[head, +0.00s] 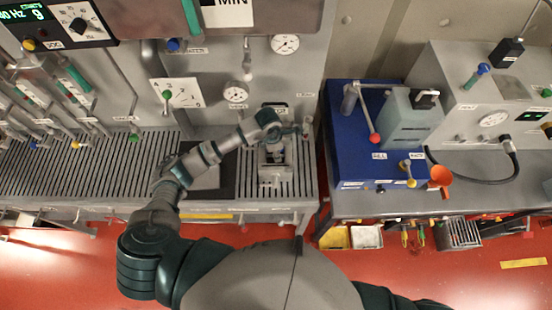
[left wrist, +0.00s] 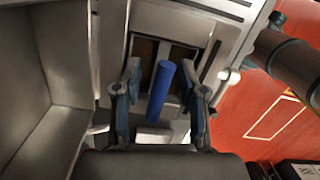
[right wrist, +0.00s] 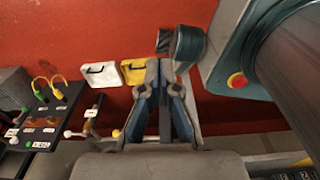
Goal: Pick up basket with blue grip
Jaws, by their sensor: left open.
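The blue grip (left wrist: 160,88) stands out between my left gripper's fingers (left wrist: 163,95) in the left wrist view, with a visible gap on either side. My left gripper is open and holds nothing. Grey metal walls and dark openings surround the grip; I cannot tell exactly where the basket's edges are. In the head view, my left arm reaches over a small grey box-like holder (head: 270,174) on the slatted bench, and its wrist hides part of it. My right gripper (right wrist: 165,76) has its fingers close together, with a grey bar showing between or behind them.
The slatted bench (head: 85,165) has a panel with dials behind it. A blue unit (head: 350,160) with a red-knobbed lever stands on the right-hand table. Yellow and white bins (head: 366,237) and a slotted grey container (head: 458,234) are below that table. The red floor is open in front.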

